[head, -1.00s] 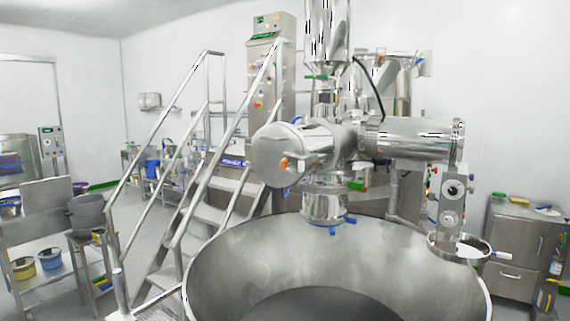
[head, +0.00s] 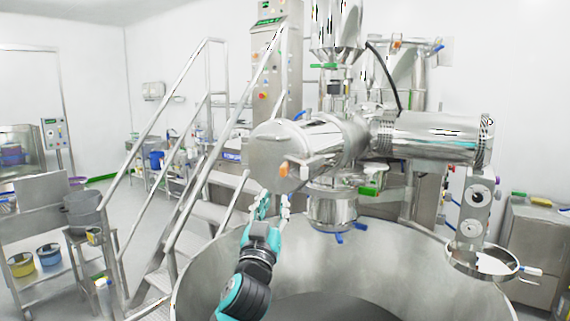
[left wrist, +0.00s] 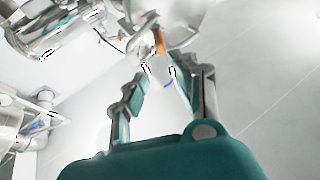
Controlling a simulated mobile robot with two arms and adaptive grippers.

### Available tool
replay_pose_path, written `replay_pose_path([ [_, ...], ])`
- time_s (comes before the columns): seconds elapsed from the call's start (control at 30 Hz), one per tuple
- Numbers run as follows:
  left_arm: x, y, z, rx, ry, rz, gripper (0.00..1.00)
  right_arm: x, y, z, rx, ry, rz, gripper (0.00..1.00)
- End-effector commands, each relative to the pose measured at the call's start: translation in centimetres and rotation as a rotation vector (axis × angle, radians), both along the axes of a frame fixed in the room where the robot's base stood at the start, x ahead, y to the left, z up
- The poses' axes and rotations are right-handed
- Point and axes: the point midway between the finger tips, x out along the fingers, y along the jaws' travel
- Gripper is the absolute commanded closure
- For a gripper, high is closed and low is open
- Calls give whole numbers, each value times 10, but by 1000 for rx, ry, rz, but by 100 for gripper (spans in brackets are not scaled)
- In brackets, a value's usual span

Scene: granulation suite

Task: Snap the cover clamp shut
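The round metal end cover (head: 268,157) closes the left end of a horizontal steel cylinder. An orange-tipped catch (head: 284,169) sits at its rim; it is probably the cover clamp, and I cannot tell its exact position. My left gripper (head: 273,205) is open and empty, pointing up just below the cover and catch, apart from them in the picture. My right gripper is not in view.
A large open steel bowl (head: 215,265) stands below the cylinder. A stair with metal handrails (head: 170,137) stands left of my arm. A ring-shaped holder (head: 455,268) hangs at the bowl's right rim. Open air surrounds my gripper on the left.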

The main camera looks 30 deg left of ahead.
Motion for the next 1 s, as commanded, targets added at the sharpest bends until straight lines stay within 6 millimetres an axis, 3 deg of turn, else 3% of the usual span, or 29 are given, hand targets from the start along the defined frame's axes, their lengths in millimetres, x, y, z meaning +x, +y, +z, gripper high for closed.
replay_pose_path([
  [0.1,25,7,16,1,2,2,73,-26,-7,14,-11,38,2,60],
  [0.17,37,11,21,0,3,3,73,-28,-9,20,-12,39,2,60],
  [0.27,56,17,29,-1,4,2,73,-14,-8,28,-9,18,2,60],
  [0.4,82,23,39,-1,4,1,73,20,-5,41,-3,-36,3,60],
  [0.5,96,28,45,-1,4,0,73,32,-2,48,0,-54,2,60],
  [0.7,114,33,50,-1,4,1,73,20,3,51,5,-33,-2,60],
  [0.87,118,34,51,-1,3,0,73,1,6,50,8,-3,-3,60],
  [1.0,118,34,50,-1,3,0,73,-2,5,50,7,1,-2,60],
])
